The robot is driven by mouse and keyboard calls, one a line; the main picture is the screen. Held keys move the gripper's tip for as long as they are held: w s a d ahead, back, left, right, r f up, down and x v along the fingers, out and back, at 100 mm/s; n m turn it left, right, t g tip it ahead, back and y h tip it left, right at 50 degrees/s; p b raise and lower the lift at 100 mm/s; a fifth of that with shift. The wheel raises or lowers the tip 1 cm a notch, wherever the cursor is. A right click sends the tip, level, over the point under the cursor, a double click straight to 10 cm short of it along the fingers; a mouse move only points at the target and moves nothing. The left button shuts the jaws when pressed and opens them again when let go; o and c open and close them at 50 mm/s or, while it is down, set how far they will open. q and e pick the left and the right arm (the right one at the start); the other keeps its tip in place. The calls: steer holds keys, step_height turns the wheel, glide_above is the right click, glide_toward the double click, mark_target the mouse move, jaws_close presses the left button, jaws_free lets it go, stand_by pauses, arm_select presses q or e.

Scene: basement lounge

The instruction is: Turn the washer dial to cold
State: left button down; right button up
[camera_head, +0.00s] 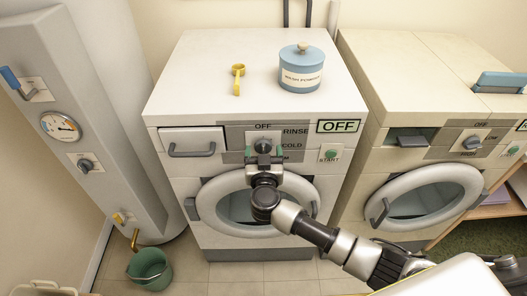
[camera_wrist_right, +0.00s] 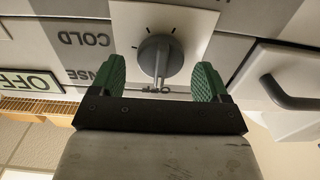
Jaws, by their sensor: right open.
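The washer (camera_head: 180,110) is the white front-loader in the middle of the head view. Its dark round dial (camera_head: 263,145) sits on a light plate between the drawer and the OFF display (camera_head: 339,126). The labels OFF, RINSE and COLD (camera_head: 292,145) are around it. In the right wrist view, which is upside down, the dial (camera_wrist_right: 154,58) has its pointer toward the OFF mark. My right gripper (camera_head: 264,154) is open, with its green fingers on either side of the dial; in the wrist view (camera_wrist_right: 163,76) gaps show between fingers and dial. My left gripper is out of view.
A blue wash powder tub (camera_head: 301,76) and a yellow scoop (camera_head: 238,78) stand on the washer. A drawer handle (camera_wrist_right: 292,92) is near one finger. A green start button (camera_head: 330,155) is beside the dial. A second machine (camera_head: 400,75) stands right, a boiler (camera_head: 80,90) left, a green bucket (camera_head: 150,268) on the floor.

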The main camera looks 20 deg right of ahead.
steer(key=shift+w, duration=0.2)
steer(key=c, duration=0.9)
